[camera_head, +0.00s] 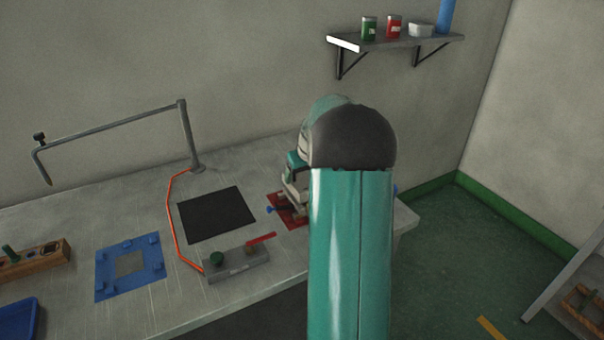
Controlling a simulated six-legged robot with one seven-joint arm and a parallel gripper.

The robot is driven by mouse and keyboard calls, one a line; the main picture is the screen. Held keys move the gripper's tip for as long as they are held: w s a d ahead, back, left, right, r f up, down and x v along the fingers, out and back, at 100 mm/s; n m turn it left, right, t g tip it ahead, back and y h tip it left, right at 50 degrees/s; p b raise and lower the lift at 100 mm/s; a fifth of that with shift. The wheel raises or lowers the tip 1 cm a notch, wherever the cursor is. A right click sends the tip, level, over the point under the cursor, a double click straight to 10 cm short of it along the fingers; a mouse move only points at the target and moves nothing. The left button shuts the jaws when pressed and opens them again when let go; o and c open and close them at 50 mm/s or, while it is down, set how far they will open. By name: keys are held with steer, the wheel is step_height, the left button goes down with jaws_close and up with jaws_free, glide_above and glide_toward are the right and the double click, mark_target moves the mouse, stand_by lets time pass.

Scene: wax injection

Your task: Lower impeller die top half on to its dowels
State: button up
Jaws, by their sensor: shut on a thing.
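My gripper (288,196) is partly hidden behind my own teal arm, at the right part of the bench. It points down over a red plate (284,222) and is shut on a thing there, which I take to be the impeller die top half. That die half is small and mostly covered by my arm and gripper. Whether it touches what is below it I cannot tell. The dowels and the lower die half cannot be made out. A small blue piece shows at the left edge of the red plate.
On the bench (170,312) are a black mat (214,216), a grey block with a green knob and red lever (238,266), a blue square plate (104,276), a wooden rack (38,262) and a blue tray (20,320). A bent-arm stand (190,140) rises behind. A shelf (400,43) holds cans.

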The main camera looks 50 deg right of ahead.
steer(key=shift+f, duration=1.1)
steer(key=o, duration=1.6)
steer(key=shift+c, duration=0.2)
steer(key=shift+o, duration=0.4)
steer(key=shift+f, duration=0.15)
steer(key=shift+s, duration=0.1)
steer(key=v, duration=1.4)
